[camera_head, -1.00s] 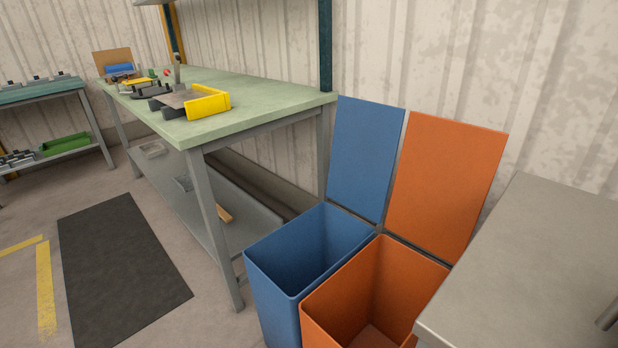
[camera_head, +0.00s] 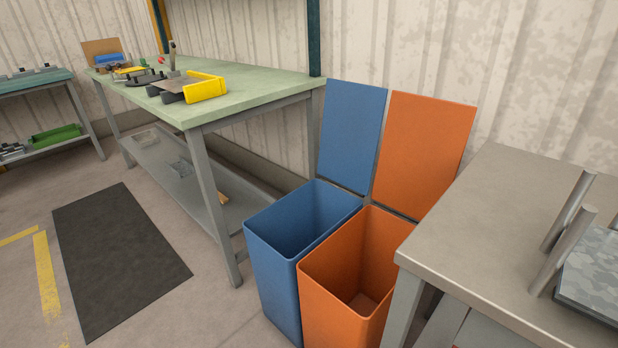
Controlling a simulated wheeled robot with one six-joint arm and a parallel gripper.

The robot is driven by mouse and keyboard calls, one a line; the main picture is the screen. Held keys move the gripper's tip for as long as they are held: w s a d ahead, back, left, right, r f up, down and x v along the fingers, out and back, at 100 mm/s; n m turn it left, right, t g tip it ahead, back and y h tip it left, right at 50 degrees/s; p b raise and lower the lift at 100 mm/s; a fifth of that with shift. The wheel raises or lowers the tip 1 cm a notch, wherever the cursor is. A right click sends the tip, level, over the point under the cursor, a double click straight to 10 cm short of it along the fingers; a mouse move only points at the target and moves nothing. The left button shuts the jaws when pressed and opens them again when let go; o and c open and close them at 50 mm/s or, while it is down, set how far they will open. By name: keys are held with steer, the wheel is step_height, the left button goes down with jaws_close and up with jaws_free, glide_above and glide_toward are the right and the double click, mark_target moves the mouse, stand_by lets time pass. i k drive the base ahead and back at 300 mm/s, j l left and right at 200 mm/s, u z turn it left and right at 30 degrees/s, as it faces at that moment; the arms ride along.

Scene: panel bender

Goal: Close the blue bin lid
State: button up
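The blue bin (camera_head: 272,285) stands on the floor between the green-topped workbench and the orange bin. Its blue lid (camera_head: 350,135) is open, standing upright at the back of the bin and leaning toward the wall. The bin's inside shows and looks empty. My gripper is not in view, so its state and its distance from the lid do not show.
The orange bin (camera_head: 345,295) stands close against the blue bin's right, its orange lid (camera_head: 422,150) also raised. A grey metal table (camera_head: 470,230) with upright posts is at right. The green-topped workbench (camera_head: 250,95) is at left. Floor around the dark mat (camera_head: 115,255) is clear.

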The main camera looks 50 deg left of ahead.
mark_target(353, 115)
steer(key=j+u, duration=0.1)
steer(key=u, duration=0.3)
steer(key=k+j+u, duration=0.15)
steer(key=u, duration=0.25)
steer(key=j+u, duration=0.15)
steer(key=u, duration=0.25)
